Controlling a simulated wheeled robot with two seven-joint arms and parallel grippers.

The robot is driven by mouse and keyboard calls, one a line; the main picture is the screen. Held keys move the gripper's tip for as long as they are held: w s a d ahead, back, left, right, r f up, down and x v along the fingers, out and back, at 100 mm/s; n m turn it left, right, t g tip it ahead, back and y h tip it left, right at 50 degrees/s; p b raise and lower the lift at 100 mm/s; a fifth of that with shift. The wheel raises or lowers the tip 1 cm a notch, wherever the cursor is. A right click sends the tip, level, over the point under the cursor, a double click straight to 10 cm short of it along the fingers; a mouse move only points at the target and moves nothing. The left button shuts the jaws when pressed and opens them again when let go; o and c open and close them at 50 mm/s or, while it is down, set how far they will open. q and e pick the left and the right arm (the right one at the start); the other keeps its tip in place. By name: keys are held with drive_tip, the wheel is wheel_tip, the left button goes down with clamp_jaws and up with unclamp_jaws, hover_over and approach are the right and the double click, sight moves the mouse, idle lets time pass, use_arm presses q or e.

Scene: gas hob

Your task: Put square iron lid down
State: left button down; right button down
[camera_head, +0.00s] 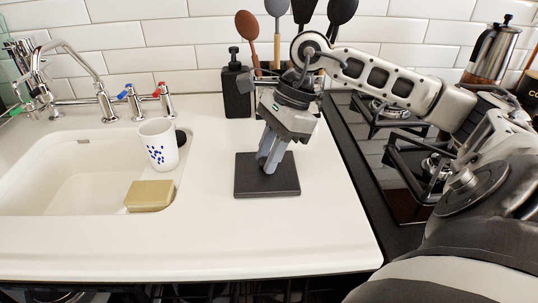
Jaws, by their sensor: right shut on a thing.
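The square iron lid (266,184) is a flat dark square on the white counter, between the sink and the gas hob. It looks level and appears to rest on the counter or just above it; I cannot tell which. My right gripper (268,167) points down over the lid's middle, its fingers shut on the lid's handle, which the fingers hide. My left gripper is not in view.
The sink (70,171) at the left has a white spotted cup (158,144) and a yellow sponge-like block (150,196) at its right edge. A black soap bottle (236,88) and a utensil holder stand behind the lid. The gas hob (405,206) lies right. The counter in front is clear.

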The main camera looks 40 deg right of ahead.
drive_tip(key=shift+f, duration=0.15)
drive_tip(key=c, duration=1.2)
unclamp_jaws()
